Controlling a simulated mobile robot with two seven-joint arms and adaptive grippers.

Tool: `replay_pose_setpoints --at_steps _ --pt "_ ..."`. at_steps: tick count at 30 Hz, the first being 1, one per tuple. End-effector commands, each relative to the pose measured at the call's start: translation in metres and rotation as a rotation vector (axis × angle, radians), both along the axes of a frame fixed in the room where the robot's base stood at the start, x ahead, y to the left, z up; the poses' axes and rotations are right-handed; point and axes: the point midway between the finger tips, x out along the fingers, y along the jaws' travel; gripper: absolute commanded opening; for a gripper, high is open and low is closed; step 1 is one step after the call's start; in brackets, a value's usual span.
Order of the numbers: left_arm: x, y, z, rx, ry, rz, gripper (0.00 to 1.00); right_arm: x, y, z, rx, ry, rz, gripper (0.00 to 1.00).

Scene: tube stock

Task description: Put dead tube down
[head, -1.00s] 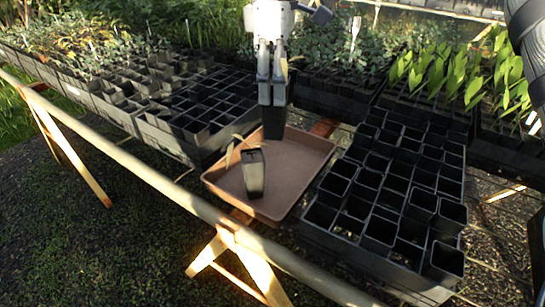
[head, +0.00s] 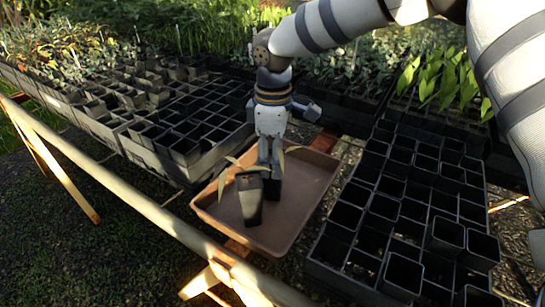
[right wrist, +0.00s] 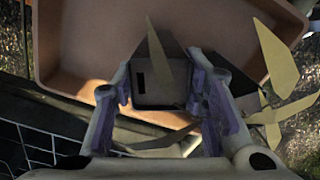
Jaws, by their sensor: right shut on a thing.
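My right gripper (head: 270,166) points down over the brown tray (head: 312,182) and is shut on a dark square tube (head: 274,188). Dry yellowish leaves show beside the gripper. The held tube is low in the tray area; I cannot tell whether its base touches the tray floor. My left gripper is not in view.
A crate of mostly empty black tubes (head: 362,258) stands close on the tray's right. Another crate (head: 165,165) stands on its left. Trays of seedlings line the back. A wooden rail (head: 110,185) runs along the front. The tray's right part is bare.

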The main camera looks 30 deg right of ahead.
Motion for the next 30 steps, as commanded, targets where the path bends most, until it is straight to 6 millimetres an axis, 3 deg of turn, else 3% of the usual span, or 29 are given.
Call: replay_pose_setpoints --at_steps 7,8,9,20,30 --pt "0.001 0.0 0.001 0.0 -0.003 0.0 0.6 0.0 0.0 0.0 0.0 -0.003 0.0 0.07" --pt "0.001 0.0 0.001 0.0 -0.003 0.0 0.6 0.0 0.0 -0.001 0.0 -0.003 0.0 0.42" --pt "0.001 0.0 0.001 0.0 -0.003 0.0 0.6 0.0 0.0 -0.001 0.001 -0.002 0.0 0.48" --pt "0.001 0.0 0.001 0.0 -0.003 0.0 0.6 0.001 0.0 0.006 0.0 -0.005 0.0 0.48" --pt "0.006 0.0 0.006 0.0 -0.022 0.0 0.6 0.001 0.0 0.094 0.0 -0.007 -0.001 0.48"
